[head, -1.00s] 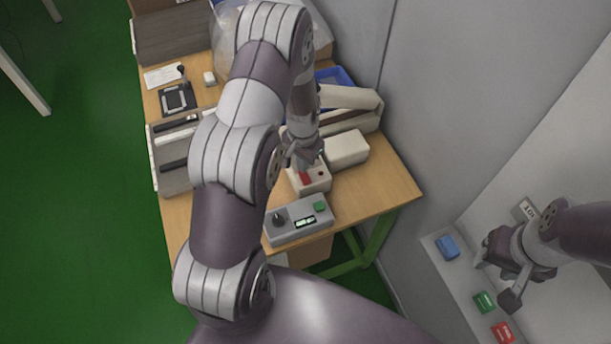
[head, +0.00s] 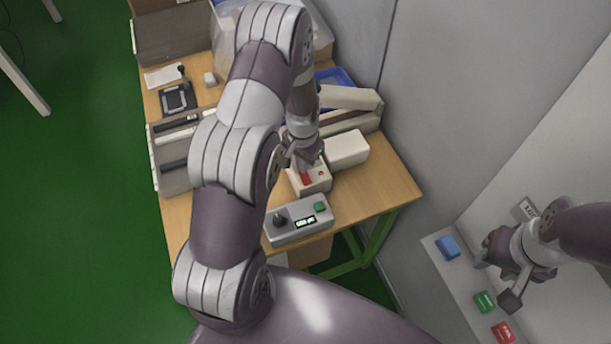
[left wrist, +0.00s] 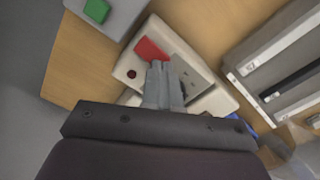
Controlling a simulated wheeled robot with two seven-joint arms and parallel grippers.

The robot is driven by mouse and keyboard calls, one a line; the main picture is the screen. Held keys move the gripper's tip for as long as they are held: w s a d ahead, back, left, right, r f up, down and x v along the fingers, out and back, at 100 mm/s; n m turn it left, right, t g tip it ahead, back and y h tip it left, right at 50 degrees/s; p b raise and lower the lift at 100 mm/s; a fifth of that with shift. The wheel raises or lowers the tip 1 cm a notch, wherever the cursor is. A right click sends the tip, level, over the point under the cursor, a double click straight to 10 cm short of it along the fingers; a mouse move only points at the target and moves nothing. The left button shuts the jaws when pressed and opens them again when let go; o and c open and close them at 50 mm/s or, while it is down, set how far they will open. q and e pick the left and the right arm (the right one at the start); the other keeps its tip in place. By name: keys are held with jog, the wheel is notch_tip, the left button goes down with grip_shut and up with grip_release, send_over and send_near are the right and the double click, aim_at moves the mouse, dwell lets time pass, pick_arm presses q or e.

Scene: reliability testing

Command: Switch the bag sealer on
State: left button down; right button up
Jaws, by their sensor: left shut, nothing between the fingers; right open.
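The bag sealer is a long beige machine (head: 352,97) at the back right of the table. In front of it stands a small beige box with a red rocker switch (head: 306,178) and a small round red lamp (head: 321,173). In the left wrist view, the red switch (left wrist: 150,50) and the dark red lamp (left wrist: 131,73) lie close to my fingers. My left gripper (head: 308,165) is shut and empty, its tips (left wrist: 158,66) at the edge of the switch. I cannot tell whether they touch it. My right gripper (head: 496,281) is open, away at the right.
A grey control box (head: 290,232) with a black knob, display and green button (head: 320,206) stands at the table's front edge. A white block (head: 347,149) is right of the switch box. Blue, green and red blocks (head: 484,301) lie on a ledge at right.

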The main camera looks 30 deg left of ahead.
pick_arm(q)
jog(key=shift+f+b, duration=0.65)
jog(key=shift+f, duration=0.3)
dwell(0.8)
jog(key=shift+r, duration=0.1)
notch_tip(320, 180, up, 7)
jog(key=p, duration=0.6)
dwell(0.3)
jog(key=s+d+r+n+b, duration=0.1)
jog(key=s+d+r, duration=0.3)
jog(key=s+r, duration=0.3)
jog(key=s+d+r+t+b, duration=0.1)
jog(key=s+d+r, duration=0.3)
jog(key=s+r, duration=0.2)
jog(key=shift+s+r+n, duration=0.35)
jog(key=shift+r+n, duration=0.05)
jog(key=shift+r, duration=0.35)
